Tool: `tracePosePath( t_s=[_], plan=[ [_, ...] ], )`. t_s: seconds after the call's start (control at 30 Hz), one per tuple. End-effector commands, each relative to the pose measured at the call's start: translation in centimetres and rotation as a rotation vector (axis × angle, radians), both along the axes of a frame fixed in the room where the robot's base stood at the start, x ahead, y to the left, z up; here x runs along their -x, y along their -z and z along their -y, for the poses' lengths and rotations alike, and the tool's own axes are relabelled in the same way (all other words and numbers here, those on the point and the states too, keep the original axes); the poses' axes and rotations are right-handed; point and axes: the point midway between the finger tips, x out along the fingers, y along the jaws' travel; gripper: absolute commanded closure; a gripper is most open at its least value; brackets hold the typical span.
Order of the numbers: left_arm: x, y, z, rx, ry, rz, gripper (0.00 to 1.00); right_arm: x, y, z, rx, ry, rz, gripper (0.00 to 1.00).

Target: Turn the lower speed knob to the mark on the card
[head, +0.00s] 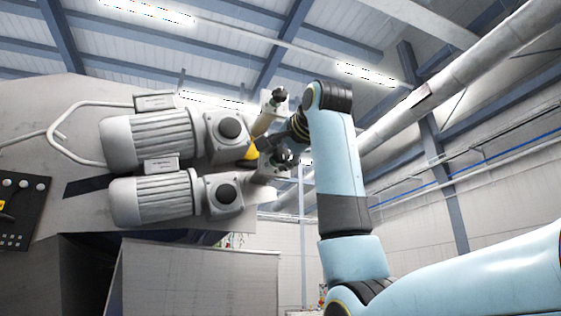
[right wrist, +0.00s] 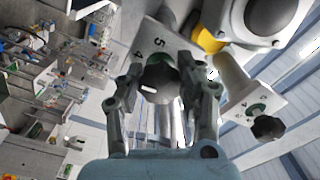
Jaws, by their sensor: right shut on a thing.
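The lower speed knob (right wrist: 160,84) is dark and round with a short white line on its face. It stands in front of a pale dial plate (right wrist: 150,38) with the numbers 4 and 5 visible. My right gripper (right wrist: 160,68) is shut on this knob, a finger on each side. In the head view my right gripper (head: 277,155) is at the lower of two knobs, partly hidden by its own arm. The upper knob (head: 279,97) stands free; it also shows in the right wrist view (right wrist: 268,128). I cannot make out the card or its mark.
Two grey ribbed motors, an upper one (head: 150,138) and a lower one (head: 152,200), lie close beside the knobs. A yellow part (right wrist: 208,40) sits near the held knob. A black panel (head: 20,212) is at the far left. Open room lies right of my arm.

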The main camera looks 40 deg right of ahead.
Motion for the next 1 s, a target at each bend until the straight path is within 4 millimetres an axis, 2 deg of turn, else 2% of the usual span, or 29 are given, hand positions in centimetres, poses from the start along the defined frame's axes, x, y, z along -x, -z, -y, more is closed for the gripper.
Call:
tracePosePath(
  t_s=[0.3,0.73,0.77,0.93,1.0],
  plan=[
    [-0.01,0.66,-0.01,0.0,0.0,0.0,0.6,0.01,0.01,-0.01,-0.082,0.0,0.02,0.96],
    [-0.01,0.67,-0.02,0.0,0.0,0.0,0.6,0.0,0.0,0.0,-0.089,0.0,0.02,0.96],
    [-0.01,0.67,-0.02,0.0,0.0,0.0,0.6,0.0,-0.01,0.01,-0.089,0.0,0.02,0.63],
    [0.0,0.67,-0.02,0.0,0.0,0.0,0.6,0.0,0.0,0.0,-0.089,0.0,0.02,0.4],
    [-0.01,0.67,-0.03,0.0,0.0,0.0,0.6,0.0,0.01,0.0,-0.089,0.0,0.02,0.38]
  ],
)
